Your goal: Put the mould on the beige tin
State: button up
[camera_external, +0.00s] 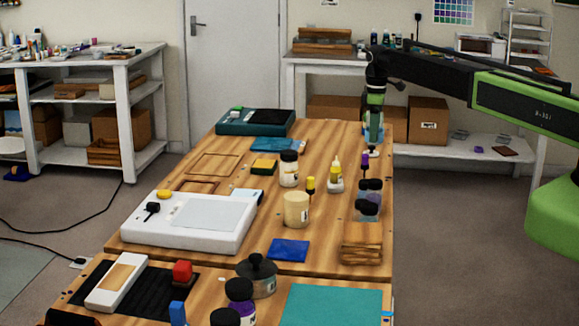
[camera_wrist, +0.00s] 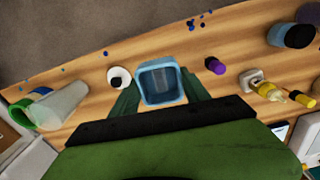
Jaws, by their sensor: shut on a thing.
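The mould is a light-blue, translucent, squarish cup (camera_wrist: 162,82), seen from above in the wrist view between my fingers. My gripper (camera_wrist: 160,95) is shut on it, with one green finger on each side. In the external view my gripper (camera_external: 373,130) is over the far right end of the wooden table, and the mould is mostly hidden or too small to make out there. The beige tin (camera_external: 296,208) stands upright on the table's middle, nearer the camera and left of my gripper. The tin is not visible in the wrist view.
A purple-capped bottle (camera_external: 365,160) and dark-capped jars (camera_external: 368,197) line the right edge. A white scale-like device (camera_external: 190,218) lies left; a blue mat (camera_external: 288,250) lies in front.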

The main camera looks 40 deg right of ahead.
jog(key=shift+s+d+r+p, duration=0.25)
jog(key=shift+s+d+r, duration=0.2)
jog(key=shift+d, duration=0.25)
jog(key=shift+s+d+r+p, duration=0.2)
jog(key=shift+s+d+r, duration=0.2)
jog(key=shift+d, duration=0.25)
